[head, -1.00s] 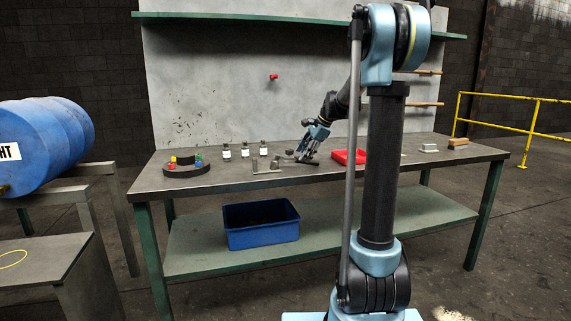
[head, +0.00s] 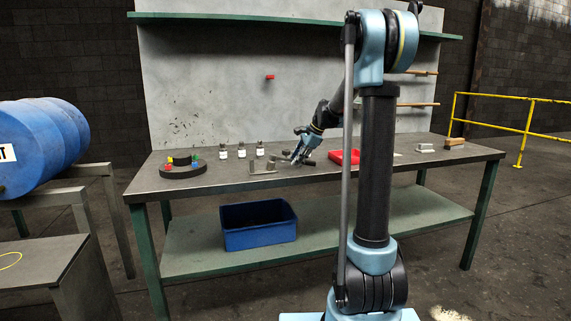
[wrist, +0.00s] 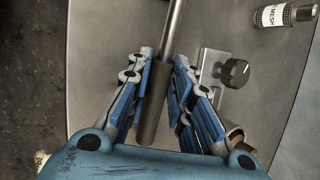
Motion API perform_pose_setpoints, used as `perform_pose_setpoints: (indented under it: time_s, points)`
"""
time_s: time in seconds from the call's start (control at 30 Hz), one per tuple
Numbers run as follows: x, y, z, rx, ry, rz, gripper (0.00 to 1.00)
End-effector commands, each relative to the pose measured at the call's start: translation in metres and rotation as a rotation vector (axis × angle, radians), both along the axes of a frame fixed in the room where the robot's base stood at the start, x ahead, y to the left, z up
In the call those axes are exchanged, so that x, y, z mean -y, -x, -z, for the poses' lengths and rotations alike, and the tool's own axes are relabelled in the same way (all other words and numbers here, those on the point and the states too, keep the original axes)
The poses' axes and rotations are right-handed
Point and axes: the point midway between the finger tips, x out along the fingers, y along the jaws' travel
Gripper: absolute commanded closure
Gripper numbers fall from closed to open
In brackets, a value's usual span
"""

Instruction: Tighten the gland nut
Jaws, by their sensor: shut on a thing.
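In the wrist view my gripper (wrist: 162,62) is closed around a tool with a dark cylindrical grip (wrist: 152,115) and a thin metal rod running up out of the frame. The tool's far end is out of view. A metal bracket with a black knurled knob (wrist: 235,73) stands to the right of the fingers. A brownish cylindrical part (wrist: 238,138) shows low on the right, partly hidden by a finger. In the head view my gripper (head: 300,156) is low over the bench, just right of a grey fixture (head: 262,168). I cannot make out which part is the gland nut.
Three white-labelled bottles (head: 241,152) stand left behind the fixture; one (wrist: 283,15) shows in the wrist view. A dark curved stand (head: 170,171) with coloured pieces is farther left. A red tray (head: 340,158) lies to the right. A blue bin (head: 258,226) is on the lower shelf.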

Motion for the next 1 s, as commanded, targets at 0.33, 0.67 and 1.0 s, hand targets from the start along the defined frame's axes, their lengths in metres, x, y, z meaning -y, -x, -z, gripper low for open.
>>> perform_pose_setpoints:
  time_s: [0.33,0.67,1.0]
  points:
    - [0.000,0.000,-0.027,0.000,0.000,0.000,1.00]
    - [0.000,0.000,-0.082,0.000,0.000,0.000,1.00]
    - [0.000,0.000,-0.101,0.000,0.000,0.000,1.00]
